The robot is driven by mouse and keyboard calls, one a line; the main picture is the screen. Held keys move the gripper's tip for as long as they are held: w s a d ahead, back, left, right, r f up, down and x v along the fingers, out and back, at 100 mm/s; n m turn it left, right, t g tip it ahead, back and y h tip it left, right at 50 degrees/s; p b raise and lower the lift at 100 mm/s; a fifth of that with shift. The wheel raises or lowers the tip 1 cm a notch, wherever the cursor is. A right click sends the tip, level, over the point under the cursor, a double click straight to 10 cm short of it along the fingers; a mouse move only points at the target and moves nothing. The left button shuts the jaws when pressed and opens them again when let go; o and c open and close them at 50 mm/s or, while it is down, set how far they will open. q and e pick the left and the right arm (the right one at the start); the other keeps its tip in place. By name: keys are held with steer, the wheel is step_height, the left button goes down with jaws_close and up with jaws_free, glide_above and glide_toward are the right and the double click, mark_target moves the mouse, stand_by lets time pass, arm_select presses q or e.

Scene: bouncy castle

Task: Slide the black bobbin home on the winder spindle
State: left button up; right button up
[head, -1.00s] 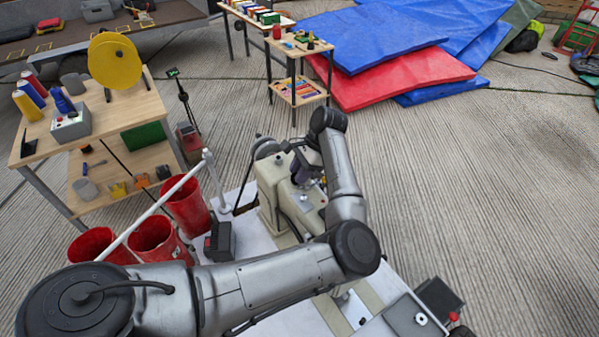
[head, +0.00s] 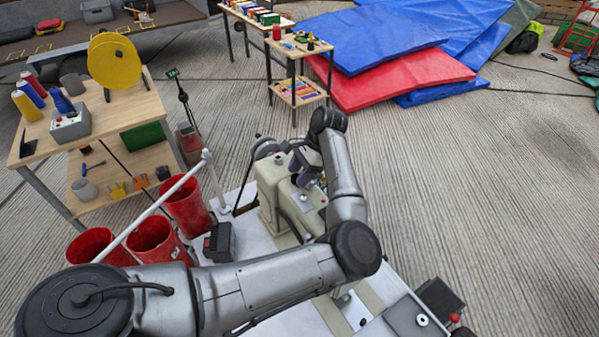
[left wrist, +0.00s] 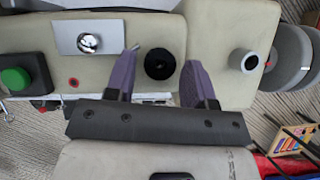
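In the left wrist view a round black piece with a dark centre, which looks like the bobbin (left wrist: 160,64), sits against the cream sewing machine (left wrist: 60,65). My left gripper (left wrist: 162,58) has its two purple fingers apart, one on each side of the bobbin. A gap shows between each finger and the bobbin. The spindle under it is hidden, so I cannot tell how far down it sits. In the head view my left gripper (head: 309,178) is over the machine (head: 270,190), partly covered by my arm. My right gripper does not show.
A grey round knob (left wrist: 243,60) and grey discs (left wrist: 290,57) are at the machine's right end in the wrist view. A metal plate with a shiny knob (left wrist: 88,42) and a green button (left wrist: 15,79) are left. Red buckets (head: 155,240) stand left of the machine.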

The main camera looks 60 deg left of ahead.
arm_select(q)
steer(key=shift+o, duration=0.9)
steer(key=shift+a, duration=0.1)
steer(key=shift+w+r, duration=0.2)
steer(key=shift+r, duration=0.25)
steer(key=p+v, duration=0.4)
steer(key=v, duration=0.8)
steer(key=shift+w+r+p, duration=0.2)
steer(key=shift+r+p, duration=0.1)
steer(key=shift+r, duration=0.05)
